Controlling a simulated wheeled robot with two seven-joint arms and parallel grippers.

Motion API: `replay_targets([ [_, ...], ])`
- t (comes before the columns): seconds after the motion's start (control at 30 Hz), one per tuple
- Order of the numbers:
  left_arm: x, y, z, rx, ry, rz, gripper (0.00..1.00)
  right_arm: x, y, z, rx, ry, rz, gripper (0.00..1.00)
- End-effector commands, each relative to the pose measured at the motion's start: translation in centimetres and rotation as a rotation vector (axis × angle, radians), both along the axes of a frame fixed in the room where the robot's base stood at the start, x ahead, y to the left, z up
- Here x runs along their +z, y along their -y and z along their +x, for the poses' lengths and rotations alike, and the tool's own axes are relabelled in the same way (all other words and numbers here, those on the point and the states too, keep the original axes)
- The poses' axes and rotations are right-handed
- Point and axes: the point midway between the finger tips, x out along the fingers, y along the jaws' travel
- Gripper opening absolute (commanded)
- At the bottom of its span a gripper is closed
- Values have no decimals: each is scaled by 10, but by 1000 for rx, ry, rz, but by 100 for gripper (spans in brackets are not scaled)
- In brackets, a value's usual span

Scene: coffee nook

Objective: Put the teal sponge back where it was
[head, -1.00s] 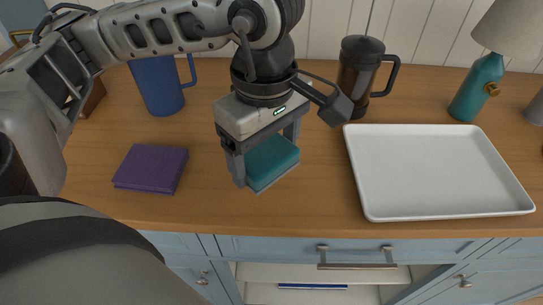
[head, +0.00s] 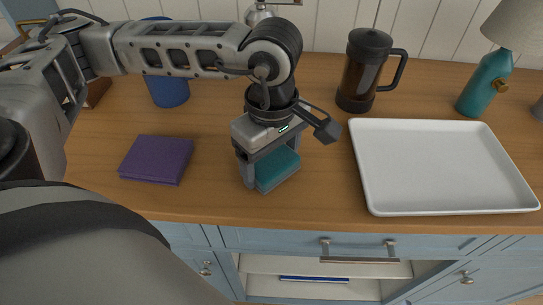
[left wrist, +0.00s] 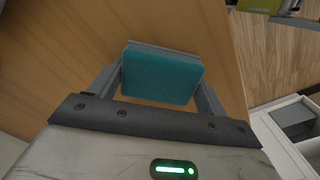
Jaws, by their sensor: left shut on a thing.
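The teal sponge (head: 278,170) is between the fingers of my left gripper (head: 276,168), over the wooden counter left of the white tray. The sponge has a grey layer on its underside. In the left wrist view the teal sponge (left wrist: 162,74) sits between both fingers of my left gripper (left wrist: 160,88). The gripper points down and is shut on the sponge. I cannot tell whether the sponge touches the counter. My right gripper is not in view.
A white tray (head: 368,200) lies to the right and a purple cloth (head: 156,159) to the left. Bare counter surrounds the gripper.

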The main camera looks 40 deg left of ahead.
Motion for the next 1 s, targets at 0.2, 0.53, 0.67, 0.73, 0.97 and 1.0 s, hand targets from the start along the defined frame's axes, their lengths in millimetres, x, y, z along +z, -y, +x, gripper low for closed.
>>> replay_targets([
  [0.2,-1,0,0,-1,0,0,98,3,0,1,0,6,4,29],
  [0.53,10,1,1,0,3,-1,98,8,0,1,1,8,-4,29],
  [0.67,34,1,1,-2,7,-2,98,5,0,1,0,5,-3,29],
  [0.73,50,1,1,-1,7,-2,98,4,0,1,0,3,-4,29],
  [0.97,97,1,1,-2,4,-1,98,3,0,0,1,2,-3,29],
  [1.0,104,1,0,-2,4,-2,98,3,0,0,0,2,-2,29],
])
